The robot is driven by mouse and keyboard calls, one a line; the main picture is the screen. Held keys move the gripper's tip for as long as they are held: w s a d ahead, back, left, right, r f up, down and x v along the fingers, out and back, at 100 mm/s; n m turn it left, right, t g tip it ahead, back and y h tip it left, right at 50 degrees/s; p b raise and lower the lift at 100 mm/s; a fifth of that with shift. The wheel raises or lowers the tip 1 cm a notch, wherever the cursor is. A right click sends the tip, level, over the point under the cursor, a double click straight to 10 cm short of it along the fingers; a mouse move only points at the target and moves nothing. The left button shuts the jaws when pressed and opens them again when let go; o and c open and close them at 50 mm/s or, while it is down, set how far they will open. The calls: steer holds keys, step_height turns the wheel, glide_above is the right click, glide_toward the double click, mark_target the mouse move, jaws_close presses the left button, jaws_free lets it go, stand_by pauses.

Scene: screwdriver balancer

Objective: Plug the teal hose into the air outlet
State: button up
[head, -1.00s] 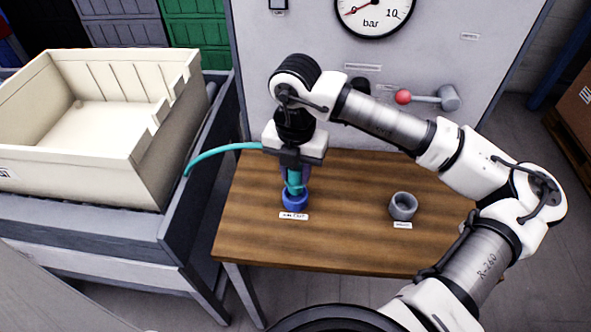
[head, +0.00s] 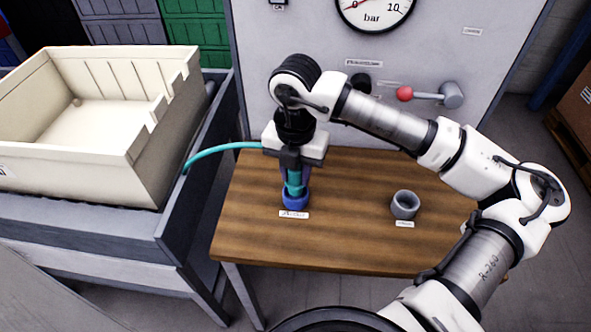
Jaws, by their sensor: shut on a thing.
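The teal hose (head: 222,150) curves in from the left edge of the table to my gripper (head: 294,177). My gripper points down and is shut on the hose. The hose's teal end shows just below the fingers, upright, at the mouth of a blue ring-shaped socket (head: 295,202) on the table. I cannot tell how deep it sits in the socket. A grey ring-shaped socket (head: 405,205) stands open and empty to the right. Each socket has a small white label in front, too blurred to read, so I cannot tell from the lettering which is the air outlet.
Behind the wooden table (head: 345,237) stands a grey panel with a bar gauge (head: 374,12) and a red-knobbed lever (head: 428,95). A cream crate (head: 75,165) sits on a bench at the left. The table's front and right parts are mostly clear.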

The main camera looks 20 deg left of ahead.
mark_target(295, 181)
steer(key=shift+f+b, duration=1.5)
steer(key=shift+b, duration=0.2)
steer(key=o, duration=1.1)
steer(key=shift+r, duration=0.15)
step_height(295, 181, up, 14)
steer(key=shift+f+b, duration=0.2)
steer(key=shift+b, duration=0.35)
